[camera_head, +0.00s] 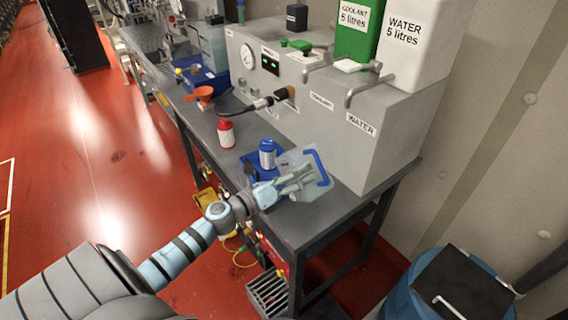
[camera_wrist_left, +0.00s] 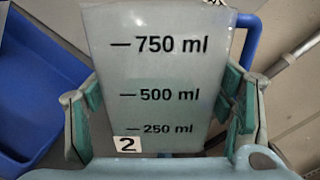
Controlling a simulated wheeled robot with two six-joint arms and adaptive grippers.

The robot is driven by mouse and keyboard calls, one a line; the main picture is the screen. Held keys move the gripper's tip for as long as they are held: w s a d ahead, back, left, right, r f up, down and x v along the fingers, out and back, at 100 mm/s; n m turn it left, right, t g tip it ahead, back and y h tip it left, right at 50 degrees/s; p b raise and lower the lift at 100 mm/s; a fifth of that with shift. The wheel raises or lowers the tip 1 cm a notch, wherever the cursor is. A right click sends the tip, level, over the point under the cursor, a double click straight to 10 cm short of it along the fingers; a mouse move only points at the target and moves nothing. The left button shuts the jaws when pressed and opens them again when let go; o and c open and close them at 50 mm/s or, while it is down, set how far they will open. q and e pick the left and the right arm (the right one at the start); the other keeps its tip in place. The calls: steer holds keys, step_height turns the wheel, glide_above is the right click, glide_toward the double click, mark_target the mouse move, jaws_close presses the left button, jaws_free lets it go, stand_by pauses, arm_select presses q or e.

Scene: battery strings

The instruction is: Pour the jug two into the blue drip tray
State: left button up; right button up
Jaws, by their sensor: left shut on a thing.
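My left gripper (camera_head: 290,182) is shut on jug two (camera_head: 318,190), a clear, cloudy jug with a blue handle. In the left wrist view the jug (camera_wrist_left: 165,75) shows a "2" label and 250, 500 and 750 ml marks between the fingers of my left gripper (camera_wrist_left: 160,115). It looks tilted in the head view. A blue tray (camera_head: 249,165) lies on the bench just left of the jug, partly hidden by a blue bottle and my gripper. A blue surface, likely this tray (camera_wrist_left: 40,90), shows left in the wrist view.
The blue bottle (camera_head: 267,154) stands at the near tray. Another blue tray (camera_head: 215,84) lies beyond. A grey machine (camera_head: 395,130) with taps rises behind the jug.

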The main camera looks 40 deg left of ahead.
mark_target(287, 163)
arm_select(q)
steer(key=shift+r, duration=0.15)
steer(key=shift+r+n+p, duration=0.45)
steer(key=shift+n+p, duration=0.25)
steer(key=shift+p, duration=0.15)
steer(key=shift+r, duration=0.15)
stand_by(0.5)
steer(key=shift+r+n+p, duration=0.35)
steer(key=shift+n+p, duration=0.15)
steer(key=shift+p, duration=0.2)
steer(key=shift+a+r+n, duration=0.1)
steer(key=shift+n, duration=0.2)
stand_by(0.5)
steer(key=shift+w+a+r+n+p, duration=0.1)
steer(key=shift+r+n+p, duration=0.45)
steer(key=shift+p, duration=0.55)
stand_by(0.5)
steer(key=shift+a+r+n+p, duration=0.25)
steer(key=shift+r+n+p, duration=0.2)
steer(key=shift+n+p, duration=0.45)
